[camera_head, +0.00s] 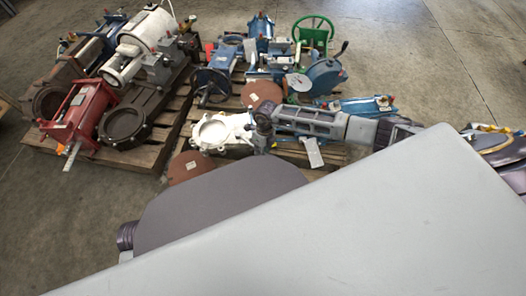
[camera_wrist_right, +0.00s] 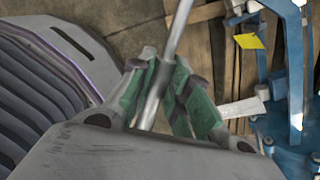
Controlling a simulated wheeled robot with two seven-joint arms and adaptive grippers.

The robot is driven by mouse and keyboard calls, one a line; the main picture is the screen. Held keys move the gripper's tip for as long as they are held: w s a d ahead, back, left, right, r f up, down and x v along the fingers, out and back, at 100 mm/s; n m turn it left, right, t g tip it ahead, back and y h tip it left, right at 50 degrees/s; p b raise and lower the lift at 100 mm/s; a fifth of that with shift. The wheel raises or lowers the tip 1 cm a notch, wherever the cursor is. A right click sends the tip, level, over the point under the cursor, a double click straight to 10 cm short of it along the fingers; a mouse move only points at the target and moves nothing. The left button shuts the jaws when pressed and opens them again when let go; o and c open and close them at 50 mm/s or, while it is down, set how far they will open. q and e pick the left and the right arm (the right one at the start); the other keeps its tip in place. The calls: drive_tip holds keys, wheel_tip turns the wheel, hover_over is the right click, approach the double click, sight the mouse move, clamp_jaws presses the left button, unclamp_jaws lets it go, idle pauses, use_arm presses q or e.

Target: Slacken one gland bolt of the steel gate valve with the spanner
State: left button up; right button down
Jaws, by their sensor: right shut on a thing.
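In the right wrist view my right gripper (camera_wrist_right: 157,92) is shut on a slim bright steel bar, the spanner (camera_wrist_right: 180,30), between its green pads. The bar runs away from the pads towards the top of that view, and its far end is out of frame. In the head view my right arm reaches in from the right, and the gripper (camera_head: 263,130) is a small dark shape over the pallet's near side. The spanner cannot be made out there. I cannot tell which part is the steel gate valve, and no gland bolt is distinguishable. My left gripper is out of view.
A wooden pallet (camera_head: 325,157) holds blue valves, a green handwheel (camera_head: 313,30), a white flanged body (camera_head: 218,132) and brown discs (camera_head: 262,94). A left pallet bears a red frame (camera_head: 78,117) and a white cylinder (camera_head: 145,40). Concrete floor (camera_head: 430,75) is clear at right.

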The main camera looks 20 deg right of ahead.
drive_tip(key=m, duration=0.2)
drive_tip(key=w+m, duration=0.1)
drive_tip(key=m, duration=0.2)
drive_tip(key=shift+w+a+m+t, duration=0.15)
drive_tip(key=shift+a+m+t, duration=0.1)
drive_tip(key=shift+m+t, duration=0.15)
idle(0.5)
